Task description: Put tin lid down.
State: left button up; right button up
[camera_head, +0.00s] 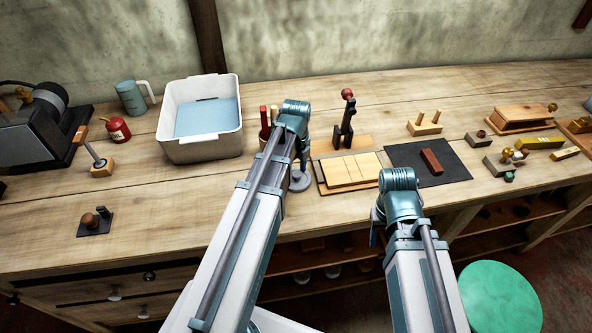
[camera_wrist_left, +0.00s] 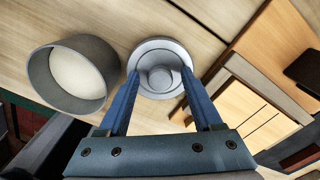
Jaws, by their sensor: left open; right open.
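The tin lid (camera_wrist_left: 160,50) is a round grey disc with a raised knob in the middle. In the left wrist view it appears to lie flat on the wooden bench, and in the head view its edge (camera_head: 302,184) shows beside my left arm. My left gripper (camera_wrist_left: 160,78) is open, its two blue fingers on either side of the lid's knob. An open grey tin (camera_wrist_left: 40,76) with a pale inside stands just left of the lid in the wrist view. My right gripper (camera_head: 375,230) is low at the bench's front edge, its fingers mostly hidden by the wrist, with nothing seen in it.
A light wooden board (camera_head: 345,181) lies just right of the lid, with a black mat (camera_head: 402,158) beyond. A white tub (camera_head: 201,150) and a holder with red handles (camera_head: 264,122) stand behind. A green round stool (camera_head: 500,297) stands in front.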

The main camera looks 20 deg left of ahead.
aim_at(296, 173)
pick_arm(q)
jog(key=shift+r, duration=0.15)
notch_tip(296, 173, up, 12)
jog(key=p, duration=1.3)
jog(key=s+d+n+y, duration=0.1)
jog(key=s+d+n, duration=1.3)
jog(key=d+n, duration=0.3)
jog(key=shift+n+b, duration=0.35)
jog(key=shift+n, duration=0.55)
jog(key=shift+d, duration=0.1)
notch_tip(296, 173, down, 9)
jog(key=b, duration=0.8)
jog(key=shift+r+b, duration=0.15)
jog(key=shift+b, duration=0.25)
